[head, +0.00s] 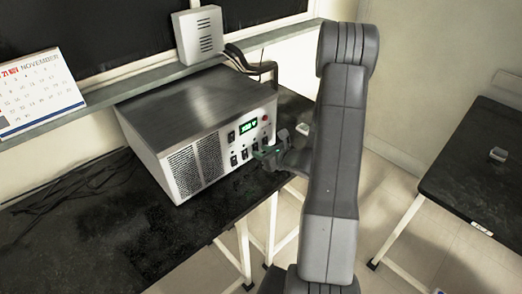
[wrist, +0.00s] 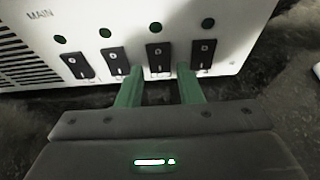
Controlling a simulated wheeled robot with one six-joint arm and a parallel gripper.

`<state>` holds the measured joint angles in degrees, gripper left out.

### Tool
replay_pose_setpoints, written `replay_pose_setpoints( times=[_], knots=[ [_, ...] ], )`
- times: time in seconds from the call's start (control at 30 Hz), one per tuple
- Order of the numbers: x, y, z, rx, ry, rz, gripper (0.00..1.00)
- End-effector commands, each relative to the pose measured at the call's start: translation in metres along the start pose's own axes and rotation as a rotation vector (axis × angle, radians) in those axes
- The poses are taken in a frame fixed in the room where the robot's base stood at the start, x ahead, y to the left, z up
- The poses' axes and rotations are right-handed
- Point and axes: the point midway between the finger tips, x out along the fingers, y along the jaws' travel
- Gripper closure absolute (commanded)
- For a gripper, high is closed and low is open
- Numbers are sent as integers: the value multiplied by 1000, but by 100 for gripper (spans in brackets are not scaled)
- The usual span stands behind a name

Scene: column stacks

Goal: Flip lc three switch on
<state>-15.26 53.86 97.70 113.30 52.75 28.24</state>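A metal control box (head: 205,115) stands on the black table, its switch panel facing right in the head view. In the wrist view a row of black rocker switches spans the white panel, with a dark green round light above each. My gripper (wrist: 159,70) is open, its two green fingers apart and empty. The third switch from the left (wrist: 155,56) lies between and just beyond the fingertips. The second switch (wrist: 115,61) and rightmost switch (wrist: 203,54) lie outside them. Switch labels are too small to read. In the head view my gripper (head: 262,153) is at the panel's lower right; contact is unclear.
The panel has a lit green display (head: 248,127) and a red button (head: 266,118). Cables (head: 250,66) run behind the box. A calendar (head: 38,92) and a white speaker-like box (head: 198,35) stand on the ledge. Another black table (head: 480,190) is at right, with floor between.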

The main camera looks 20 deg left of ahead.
Motion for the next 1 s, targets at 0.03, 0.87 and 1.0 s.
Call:
replay_pose_setpoints(
  times=[0.03,0.87,1.0],
  knots=[
    [4,0,0,0,0,1,67],
    [12,-1,-6,1,-32,-2,99],
    [13,-1,-8,0,-78,-1,99]
  ],
)
